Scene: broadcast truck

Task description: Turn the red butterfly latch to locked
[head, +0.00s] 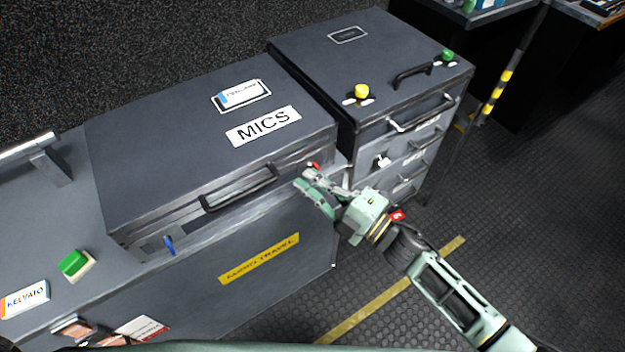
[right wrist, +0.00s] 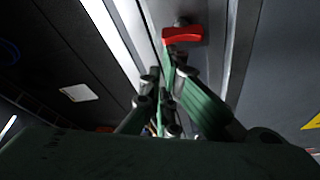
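In the right wrist view, the red latch handle (right wrist: 183,34) lies roughly crosswise on a grey metal strip. My right gripper (head: 305,179) is at the latch, and its fingers (right wrist: 167,58) draw together just below the red handle. The fingers look shut with nothing clearly between them. I cannot tell whether the tips touch the handle. My left gripper is not in view.
A blue latch (head: 169,245) is at the case's left end, with a black carry handle (head: 240,188) between. A drawer cabinet (head: 320,55) with yellow (head: 361,91) and green (head: 447,55) knobs stands to the right. A green block (head: 73,262) lies left. Open floor (head: 500,250) is at right.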

